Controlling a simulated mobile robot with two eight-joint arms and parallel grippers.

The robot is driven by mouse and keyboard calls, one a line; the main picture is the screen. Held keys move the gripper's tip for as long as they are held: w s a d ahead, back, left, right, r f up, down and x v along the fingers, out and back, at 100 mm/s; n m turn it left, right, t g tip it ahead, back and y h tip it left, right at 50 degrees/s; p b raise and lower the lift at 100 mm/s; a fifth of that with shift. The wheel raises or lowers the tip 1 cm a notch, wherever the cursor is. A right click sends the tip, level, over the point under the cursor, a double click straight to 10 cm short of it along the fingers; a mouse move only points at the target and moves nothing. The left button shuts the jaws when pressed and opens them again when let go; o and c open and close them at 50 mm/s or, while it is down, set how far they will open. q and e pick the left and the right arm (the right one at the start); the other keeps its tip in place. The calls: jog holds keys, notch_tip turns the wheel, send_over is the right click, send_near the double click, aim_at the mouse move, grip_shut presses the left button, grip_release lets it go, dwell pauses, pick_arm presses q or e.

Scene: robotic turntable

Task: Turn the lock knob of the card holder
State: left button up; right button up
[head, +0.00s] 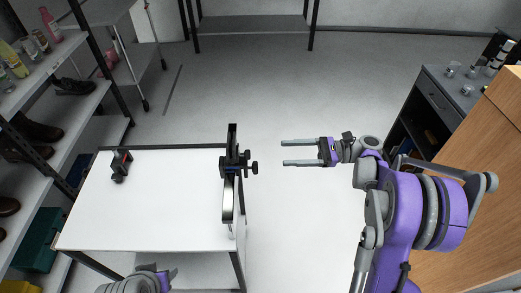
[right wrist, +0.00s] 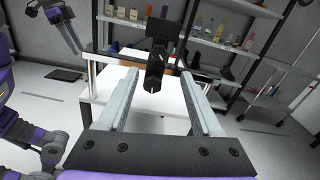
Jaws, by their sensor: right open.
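The black card holder (head: 229,185) stands upright at the right edge of a white table (head: 160,205). Small dark knobs (head: 252,168) stick out on its right side, toward my right gripper (head: 284,152). My right gripper is open and empty, right of the holder and level with the knobs, with a clear gap between. In the right wrist view the holder (right wrist: 155,70) shows beyond and between the two grey fingers. Which knob is the lock knob cannot be told. Part of my left arm shows at the bottom edge of the head view; its fingers are unclear there.
A small black and red device (head: 121,165) stands at the table's back left. Shelves with shoes and bottles (head: 50,90) line the left. The floor beyond the table is clear.

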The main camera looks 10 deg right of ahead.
aim_at(246, 155)
jog(key=p+x, duration=0.1)
jog(key=x, duration=0.9)
jog(key=shift+s, duration=0.15)
grip_shut()
